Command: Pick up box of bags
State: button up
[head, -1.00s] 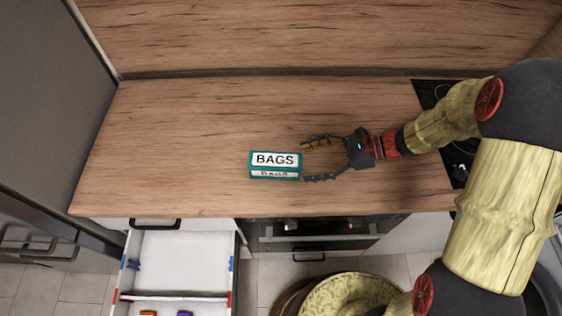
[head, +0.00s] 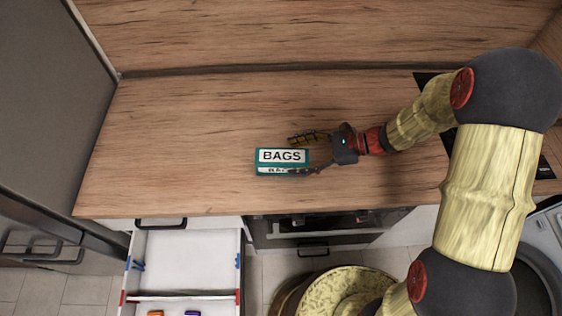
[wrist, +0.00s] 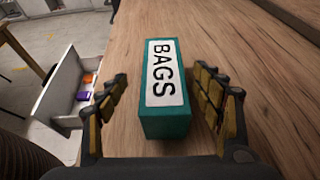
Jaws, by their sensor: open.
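The box of bags (head: 283,157) is a teal box with a white "BAGS" label, lying on the wooden counter near its front edge. In the wrist view the box (wrist: 164,88) stretches away from me, its near end between my open fingers. My gripper (head: 291,154) reaches in from the right, with one finger behind the box and the other in front, covering part of its front label. In the wrist view my gripper (wrist: 162,85) shows a gap on both sides of the box, wider on the left.
An open white drawer (head: 188,258) stands out below the counter at left, with small orange and purple items inside. A dark hob (head: 545,170) lies at the right behind my arm. The counter (head: 190,120) left of and behind the box is clear.

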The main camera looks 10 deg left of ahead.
aim_at(288, 156)
jog(key=b+x, duration=0.1)
jog(key=x, duration=0.3)
jog(key=shift+w+a+f, duration=0.1)
jog(key=shift+w+a, duration=0.05)
jog(key=shift+a, duration=0.3)
jog(key=shift+c, duration=0.2)
jog(key=c, duration=1.5)
jog(key=shift+o, duration=0.2)
